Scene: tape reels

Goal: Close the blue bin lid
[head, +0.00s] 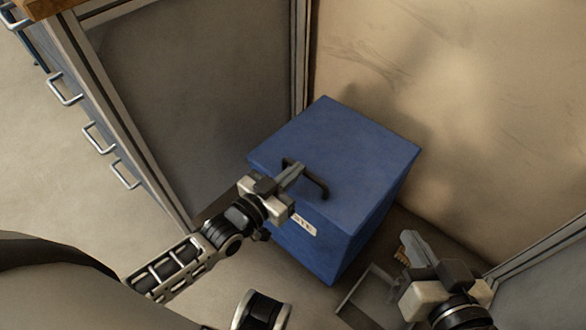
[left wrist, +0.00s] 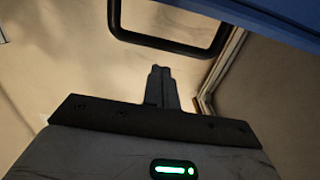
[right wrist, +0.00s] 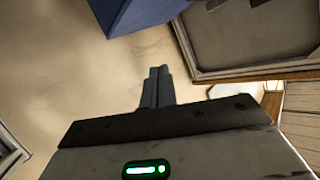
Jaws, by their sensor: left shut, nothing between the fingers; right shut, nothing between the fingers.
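The blue bin (head: 345,254) stands in the corner, with a pale label on its front. Its blue lid (head: 345,150) lies flat across the top and looks down. A black handle (head: 316,184) is at the lid's front edge; it also shows in the left wrist view (left wrist: 168,42). My left gripper (head: 297,172) is shut and empty, right by the handle in the head view; whether it touches is unclear. My right gripper (head: 410,238) is shut and empty, to the right of the bin and apart from it. The bin's corner shows in the right wrist view (right wrist: 132,12).
A beige wall (head: 450,90) is behind and right of the bin. A grey panel (head: 200,90) stands close on its left. Drawers with metal handles (head: 97,137) are further left. A grey frame (head: 545,265) is at the lower right.

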